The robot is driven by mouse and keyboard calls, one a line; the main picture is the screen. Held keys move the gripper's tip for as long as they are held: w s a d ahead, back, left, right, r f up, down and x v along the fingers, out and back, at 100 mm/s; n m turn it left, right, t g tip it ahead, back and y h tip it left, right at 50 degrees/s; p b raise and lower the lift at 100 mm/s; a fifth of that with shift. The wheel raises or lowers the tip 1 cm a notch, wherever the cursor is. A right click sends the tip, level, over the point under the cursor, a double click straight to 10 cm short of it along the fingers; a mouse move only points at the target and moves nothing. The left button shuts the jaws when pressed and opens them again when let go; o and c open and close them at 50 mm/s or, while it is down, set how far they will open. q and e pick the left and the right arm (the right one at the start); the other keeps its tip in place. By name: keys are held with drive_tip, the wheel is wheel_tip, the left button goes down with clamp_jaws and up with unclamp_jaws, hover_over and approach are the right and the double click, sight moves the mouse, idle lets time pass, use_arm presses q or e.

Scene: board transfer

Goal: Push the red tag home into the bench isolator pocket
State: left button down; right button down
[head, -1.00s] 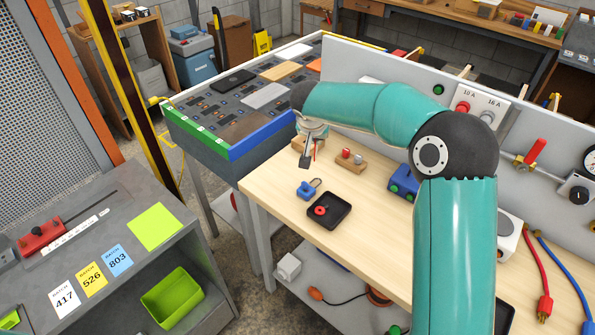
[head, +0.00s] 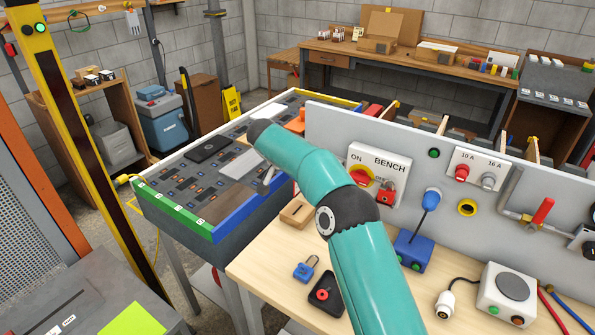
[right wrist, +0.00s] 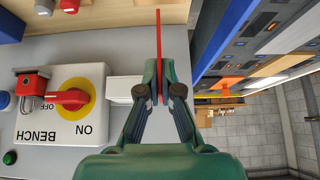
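The bench isolator (head: 401,168) is a white plate marked ON and BENCH on the grey panel, with a red handle on a yellow disc. It also shows upside down in the right wrist view (right wrist: 88,130). A small white box (right wrist: 124,88), apparently the pocket, sits beside it. My right gripper (right wrist: 160,88) is shut on the thin red tag (right wrist: 158,35), seen edge-on. The tag is just right of the box; fingertips partly cover the gap, so I cannot tell whether they touch. In the head view my teal right arm hides the gripper and tag. My left gripper is not in view.
A red lock (head: 386,196) hangs on the isolator. A board-covered table (head: 185,213) stands left of the panel.

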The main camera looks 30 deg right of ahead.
sight(295, 195)
drive_tip(key=shift+w+a+f, duration=0.1)
drive_tip(key=shift+w, duration=0.05)
drive_tip(key=shift+f+b, duration=2.7)
drive_tip(key=shift+f, duration=0.15)
drive_tip(key=shift+s+b, duration=0.2)
drive_tip(key=shift+b, duration=0.1)
drive_tip(key=shift+f+b, duration=1.5)
drive_tip(key=shift+f, duration=0.15)
